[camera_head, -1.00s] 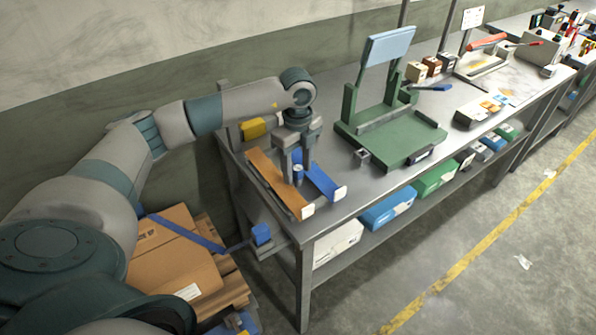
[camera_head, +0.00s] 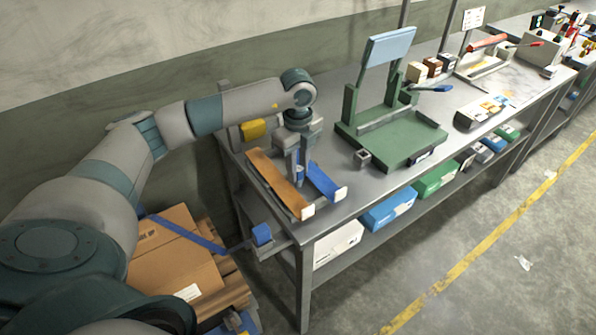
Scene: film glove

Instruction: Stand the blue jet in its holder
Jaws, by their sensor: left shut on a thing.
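My left gripper (camera_head: 298,178) is over the near left end of the bench, pointing down between an orange strip-like tray (camera_head: 275,180) and a blue one (camera_head: 325,182). It is shut on a small blue piece, which I take to be the blue jet (camera_head: 299,169); the fingers hide most of it. I cannot tell whether it is clear of the surface below. A small grey square block with a dark opening, likely the holder (camera_head: 361,158), stands to the right, apart from the gripper, beside the green fixture. My right gripper is not in view.
The green fixture (camera_head: 400,142) with its raised pale blue panel (camera_head: 390,45) stands behind and right of the block. A yellow box (camera_head: 253,129) sits at the back left. Bare bench (camera_head: 350,190) lies between the trays and the fixture. Small boxes and tools stand further right.

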